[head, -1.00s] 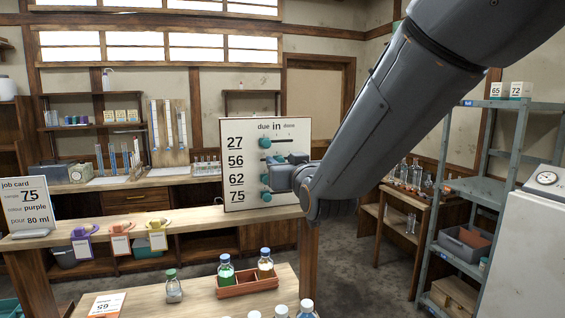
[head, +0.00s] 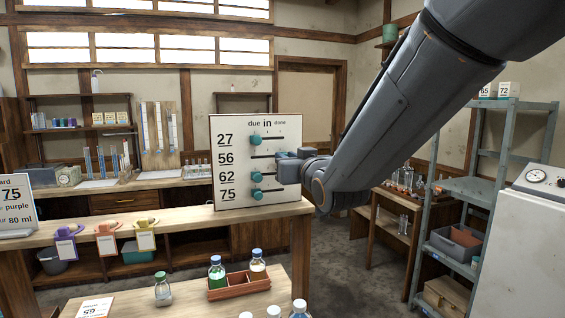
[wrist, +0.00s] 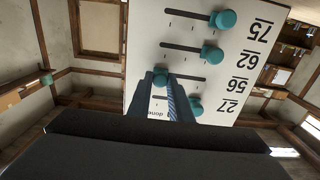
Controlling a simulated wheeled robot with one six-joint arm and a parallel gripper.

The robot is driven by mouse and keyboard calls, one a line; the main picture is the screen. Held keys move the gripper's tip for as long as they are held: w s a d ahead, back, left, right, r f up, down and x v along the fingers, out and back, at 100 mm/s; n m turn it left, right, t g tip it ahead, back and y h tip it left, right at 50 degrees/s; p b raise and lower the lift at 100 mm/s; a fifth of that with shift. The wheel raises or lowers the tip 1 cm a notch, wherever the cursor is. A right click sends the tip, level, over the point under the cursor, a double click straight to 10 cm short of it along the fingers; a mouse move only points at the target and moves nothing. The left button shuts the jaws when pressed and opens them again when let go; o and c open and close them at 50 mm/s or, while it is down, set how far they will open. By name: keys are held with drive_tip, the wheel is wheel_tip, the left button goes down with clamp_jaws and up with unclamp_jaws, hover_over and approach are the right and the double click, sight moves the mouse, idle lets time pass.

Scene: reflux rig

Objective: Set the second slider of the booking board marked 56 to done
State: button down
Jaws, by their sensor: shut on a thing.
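The booking board (head: 240,195) is a white upright panel with rows 27, 56, 62 and 75 under the heads due, in and done. It shows upside down in the wrist view (wrist: 180,30). My gripper (head: 282,157) reaches it from the right at row 56. In the wrist view my gripper (wrist: 161,80) is shut on the teal knob (wrist: 160,73) of the 56 slider, the second row. This knob stands at the done end of its slot. The 27 knob (head: 255,140), 62 knob (head: 257,176) and 75 knob (head: 256,195) stand further towards due.
The board stands on a wooden counter (head: 180,222). Hanging tags (head: 107,240) are left of it. In front, a low table holds a brown crate (head: 240,286) with bottles. A grey shelf rack (head: 470,190) and a white cabinet (head: 525,240) stand at right.

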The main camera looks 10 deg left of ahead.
drive_tip(key=shift+d, duration=0.15)
drive_tip(key=c, duration=1.6)
unclamp_jaws()
drive_tip(key=shift+w+d, duration=0.1)
drive_tip(key=shift+d, duration=0.05)
drive_tip(key=shift+b+v, duration=1.4)
drive_tip(key=shift+v, duration=2.5)
